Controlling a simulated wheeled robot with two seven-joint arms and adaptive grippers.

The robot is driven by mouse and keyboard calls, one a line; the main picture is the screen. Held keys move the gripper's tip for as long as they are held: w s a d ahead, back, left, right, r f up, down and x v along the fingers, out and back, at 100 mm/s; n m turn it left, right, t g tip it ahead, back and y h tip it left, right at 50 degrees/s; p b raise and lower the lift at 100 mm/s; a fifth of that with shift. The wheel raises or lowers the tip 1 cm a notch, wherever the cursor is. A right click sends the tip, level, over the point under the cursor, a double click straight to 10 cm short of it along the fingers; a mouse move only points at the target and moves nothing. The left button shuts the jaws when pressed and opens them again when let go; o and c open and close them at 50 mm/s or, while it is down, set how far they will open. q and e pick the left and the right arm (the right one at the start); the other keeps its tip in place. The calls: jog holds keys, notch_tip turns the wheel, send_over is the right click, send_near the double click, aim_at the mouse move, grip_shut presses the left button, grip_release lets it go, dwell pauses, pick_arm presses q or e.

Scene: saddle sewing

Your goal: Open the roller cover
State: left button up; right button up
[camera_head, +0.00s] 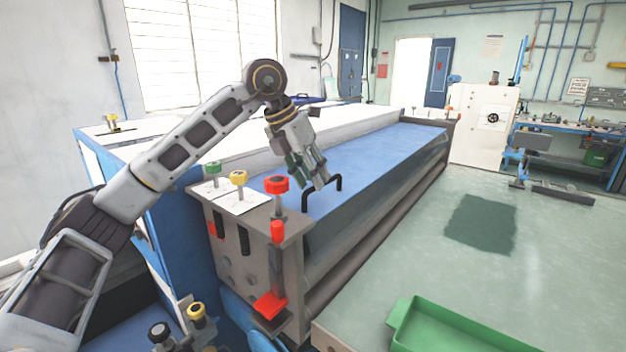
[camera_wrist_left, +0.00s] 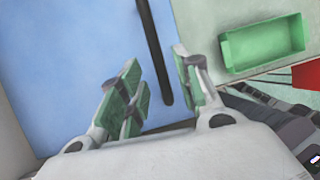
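The roller cover (camera_head: 385,160) is a long blue panel on top of the machine, lying flat and looking closed. Its black arched handle (camera_head: 322,190) stands near the cover's near end. In the left wrist view the handle (camera_wrist_left: 152,50) is a dark bar running between the finger pads. My left gripper (camera_head: 312,178) is right at the handle, pointing down. In the left wrist view its green-padded fingers (camera_wrist_left: 160,80) are apart, with a gap on both sides of the bar. I cannot tell whether a fingertip touches it. My right gripper is not in view.
Red (camera_head: 277,185), yellow (camera_head: 239,178) and green (camera_head: 212,168) knobs stand on the machine's near end plate. A green tray (camera_head: 455,330) sits on the pale green table (camera_head: 400,260) at right, which carries a dark patch (camera_head: 482,224). The table's middle is clear.

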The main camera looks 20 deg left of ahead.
pick_arm(q)
jog(key=shift+w+d+f, duration=0.2)
jog(key=shift+f, duration=0.35)
grip_shut()
